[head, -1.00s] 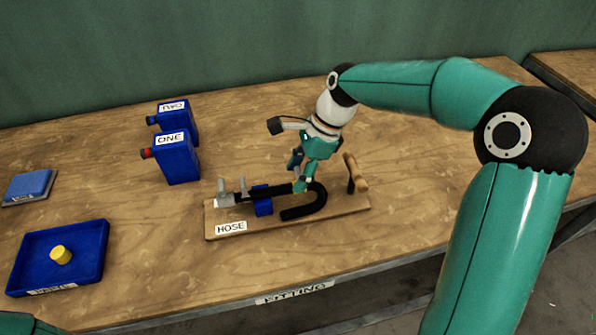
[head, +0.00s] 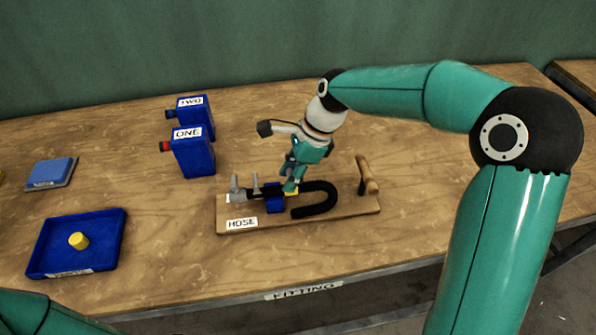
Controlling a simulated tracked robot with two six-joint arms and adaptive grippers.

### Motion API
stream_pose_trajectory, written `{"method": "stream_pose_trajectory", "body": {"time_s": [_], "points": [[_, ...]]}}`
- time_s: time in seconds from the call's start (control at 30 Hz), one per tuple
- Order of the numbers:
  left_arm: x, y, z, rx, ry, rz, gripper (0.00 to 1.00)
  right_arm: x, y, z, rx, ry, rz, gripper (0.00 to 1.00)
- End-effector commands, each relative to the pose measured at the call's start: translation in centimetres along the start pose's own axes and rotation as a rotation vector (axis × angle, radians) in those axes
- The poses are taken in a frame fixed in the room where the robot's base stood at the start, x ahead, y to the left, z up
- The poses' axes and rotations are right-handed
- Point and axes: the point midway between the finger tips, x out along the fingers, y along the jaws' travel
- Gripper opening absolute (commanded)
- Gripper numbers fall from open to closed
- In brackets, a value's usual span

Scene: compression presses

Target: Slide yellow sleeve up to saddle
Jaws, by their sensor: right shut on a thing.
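My right gripper (head: 290,188) comes down from above onto the hose board (head: 345,216) and is shut on the yellow sleeve (head: 292,193). Only a little of the sleeve shows between the fingers. The sleeve is on the black hose (head: 322,207), which bends in a U at its right end. The blue saddle (head: 273,204) is under the hose, just left of the sleeve. I cannot tell whether sleeve and saddle touch. Grey fittings (head: 236,192) stand at the board's left end. My left gripper is not in view; only part of my left arm shows at the bottom left.
A wooden handle (head: 367,175) stands at the board's right end. Blue canisters marked ONE (head: 195,156) and TWO (head: 196,112) stand behind to the left. A blue tray (head: 110,245) with a yellow piece (head: 78,240) and a blue pad (head: 50,173) lie at left. The front middle table is clear.

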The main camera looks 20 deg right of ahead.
Motion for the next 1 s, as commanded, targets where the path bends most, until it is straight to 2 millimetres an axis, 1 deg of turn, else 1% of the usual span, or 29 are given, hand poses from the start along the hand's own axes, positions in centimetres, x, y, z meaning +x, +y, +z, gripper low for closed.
{"method": "stream_pose_trajectory", "body": {"time_s": [0.1, 0.13, 0.2, 0.3, 0.57, 0.73, 0.87, 1.0], "points": [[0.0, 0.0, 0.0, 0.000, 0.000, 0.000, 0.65, 0.0, 0.0, 0.0, 0.001, -0.001, 0.000, 0.00], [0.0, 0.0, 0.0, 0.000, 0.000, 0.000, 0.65, 0.0, 0.0, 0.0, 0.001, -0.001, 0.000, 0.37], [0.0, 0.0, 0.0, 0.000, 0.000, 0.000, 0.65, 0.0, 0.0, -0.1, 0.001, -0.001, 0.000, 0.49], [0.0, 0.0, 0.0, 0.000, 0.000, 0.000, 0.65, 0.0, 0.0, -0.1, 0.002, -0.001, 0.000, 0.62], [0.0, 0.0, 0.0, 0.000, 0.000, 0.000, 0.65, -0.1, 0.0, -0.1, 0.002, -0.001, 0.001, 0.62], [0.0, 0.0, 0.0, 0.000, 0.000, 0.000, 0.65, -0.8, 0.0, -0.1, 0.002, -0.001, -0.001, 0.62], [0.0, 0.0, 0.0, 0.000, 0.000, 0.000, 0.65, -2.6, -0.1, -0.1, 0.002, -0.002, -0.004, 0.62], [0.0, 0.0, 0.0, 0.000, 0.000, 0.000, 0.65, -5.4, -0.2, -0.1, 0.002, -0.002, -0.005, 0.62]]}}
